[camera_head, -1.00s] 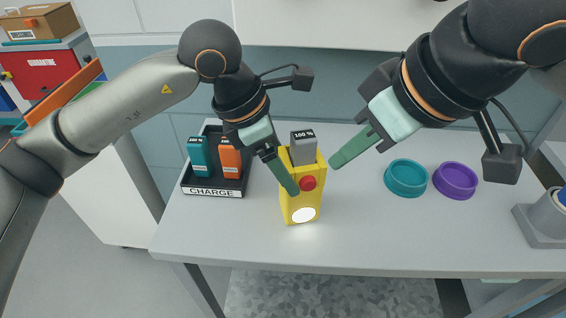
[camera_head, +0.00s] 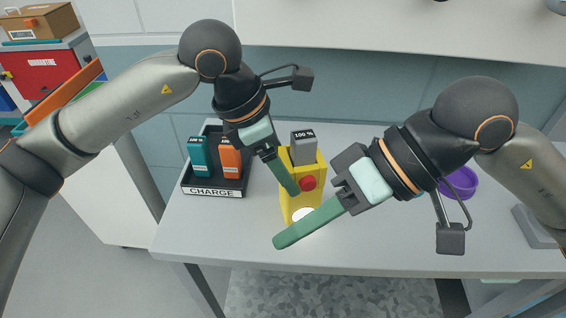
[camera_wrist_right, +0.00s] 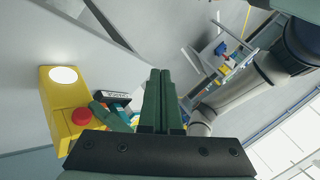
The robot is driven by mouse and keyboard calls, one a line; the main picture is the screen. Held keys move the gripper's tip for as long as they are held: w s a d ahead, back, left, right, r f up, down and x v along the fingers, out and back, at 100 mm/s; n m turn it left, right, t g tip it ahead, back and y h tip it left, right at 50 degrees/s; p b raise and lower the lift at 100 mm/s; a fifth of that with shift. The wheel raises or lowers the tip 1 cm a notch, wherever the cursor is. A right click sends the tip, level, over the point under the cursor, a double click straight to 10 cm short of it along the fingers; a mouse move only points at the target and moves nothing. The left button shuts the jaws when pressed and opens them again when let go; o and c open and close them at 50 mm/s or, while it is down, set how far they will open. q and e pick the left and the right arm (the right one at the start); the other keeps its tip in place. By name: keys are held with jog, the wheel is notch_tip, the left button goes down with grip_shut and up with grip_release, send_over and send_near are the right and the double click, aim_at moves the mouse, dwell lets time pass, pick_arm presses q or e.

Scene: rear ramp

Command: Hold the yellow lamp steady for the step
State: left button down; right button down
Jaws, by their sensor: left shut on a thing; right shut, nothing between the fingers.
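The yellow lamp (camera_head: 316,178) stands upright on the table, with a red button (camera_head: 308,183) and a lit white disc on its front. A grey battery (camera_head: 303,146) marked 100 % sits in its top. My left gripper (camera_head: 290,187) is shut on the lamp. My right gripper (camera_head: 283,240) is shut and empty, its fingers passing in front of the lamp's lower part and hiding some of the lit disc. In the right wrist view the lamp (camera_wrist_right: 52,97) shows at the left, apart from the closed green fingers (camera_wrist_right: 163,75).
A black CHARGE tray (camera_head: 213,191) with a teal battery (camera_head: 201,157) and an orange battery (camera_head: 230,157) stands left of the lamp. A purple bowl (camera_head: 461,183) lies at the right, partly behind my right arm. The table's front left (camera_head: 200,235) is clear.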

jog(key=s+a+m+g+y, duration=0.2)
jog(key=s+g+y, duration=0.1)
pick_arm(q)
jog(key=shift+r, duration=0.1)
pick_arm(e)
jog(key=m+t+y, duration=0.7)
jog(key=m+t, duration=0.9)
jog(key=m, duration=0.9)
send_near(308, 184)
jog(key=s+x, duration=0.1)
jog(key=x, duration=0.5)
jog(key=shift+a, duration=0.5)
